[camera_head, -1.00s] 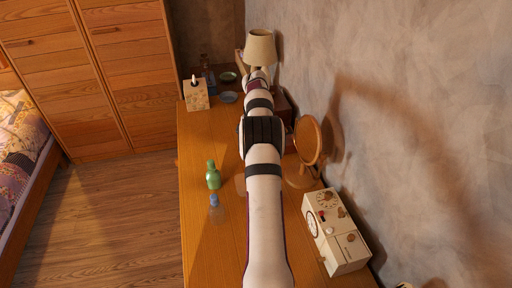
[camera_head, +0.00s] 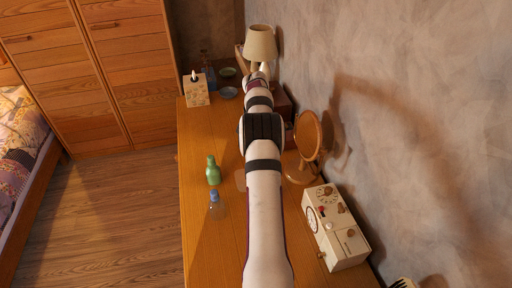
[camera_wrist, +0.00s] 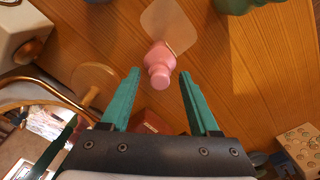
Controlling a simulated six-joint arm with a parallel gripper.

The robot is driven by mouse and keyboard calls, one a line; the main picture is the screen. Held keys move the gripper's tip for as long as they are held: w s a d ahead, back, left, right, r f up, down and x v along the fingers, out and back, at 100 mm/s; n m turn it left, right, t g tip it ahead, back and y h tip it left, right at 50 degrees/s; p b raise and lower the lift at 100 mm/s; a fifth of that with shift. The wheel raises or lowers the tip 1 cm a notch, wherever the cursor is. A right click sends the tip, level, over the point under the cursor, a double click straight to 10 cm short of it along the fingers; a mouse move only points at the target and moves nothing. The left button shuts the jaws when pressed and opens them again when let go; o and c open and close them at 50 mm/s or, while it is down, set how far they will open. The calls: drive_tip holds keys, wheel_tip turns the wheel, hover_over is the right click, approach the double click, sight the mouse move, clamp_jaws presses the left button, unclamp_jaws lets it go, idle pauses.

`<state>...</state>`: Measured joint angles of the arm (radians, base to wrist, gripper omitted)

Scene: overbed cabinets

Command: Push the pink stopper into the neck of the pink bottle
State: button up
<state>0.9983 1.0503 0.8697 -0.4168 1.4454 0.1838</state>
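The pink bottle (camera_wrist: 167,22) shows in the wrist view as a pale, see-through body with a pink top. The pink stopper (camera_wrist: 159,75) is the knob at the near end of that pink top. I cannot tell how deep it sits in the neck. In the head view, a pale edge of the bottle (camera_head: 240,180) shows beside my arm, which hides the rest. My gripper (camera_wrist: 158,74) is open and empty, with teal fingertips either side of the stopper in the picture. No contact shows, and the depth between them is unclear. My arm hides the fingers in the head view.
A green bottle (camera_head: 213,172) and a clear bottle with a blue top (camera_head: 217,208) stand left of my arm. A round mirror (camera_head: 307,137) and a cream clock box (camera_head: 335,228) stand right. A candle block (camera_head: 196,91) and lamp (camera_head: 260,43) are at the far end.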

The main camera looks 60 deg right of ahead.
wheel_tip(320, 180, up, 12)
idle(0.5)
drive_tip(key=w+a+r+n, duration=0.2)
drive_tip(key=w+a+r, duration=0.1)
drive_tip(key=a, duration=0.3)
drive_tip(key=w+a+r+n, duration=0.1)
drive_tip(key=w+a+r, duration=0.2)
drive_tip(key=a, duration=0.4)
drive_tip(key=s+a+r+n+y, duration=0.1)
drive_tip(key=s+a+n, duration=0.1)
drive_tip(key=a, duration=0.8)
drive_tip(key=s+a+r+n, duration=0.2)
drive_tip(key=a, duration=0.8)
drive_tip(key=s+a+f+n, duration=0.2)
drive_tip(key=s+a+f, duration=0.2)
drive_tip(key=s+a, duration=0.4)
drive_tip(key=s+a+f+n, duration=0.3)
drive_tip(key=s+a, duration=0.5)
drive_tip(key=s, duration=0.3)
drive_tip(key=shift+a+f+n+y, duration=0.3)
drive_tip(key=shift+a+f+y, duration=0.1)
drive_tip(key=shift+f, duration=0.25)
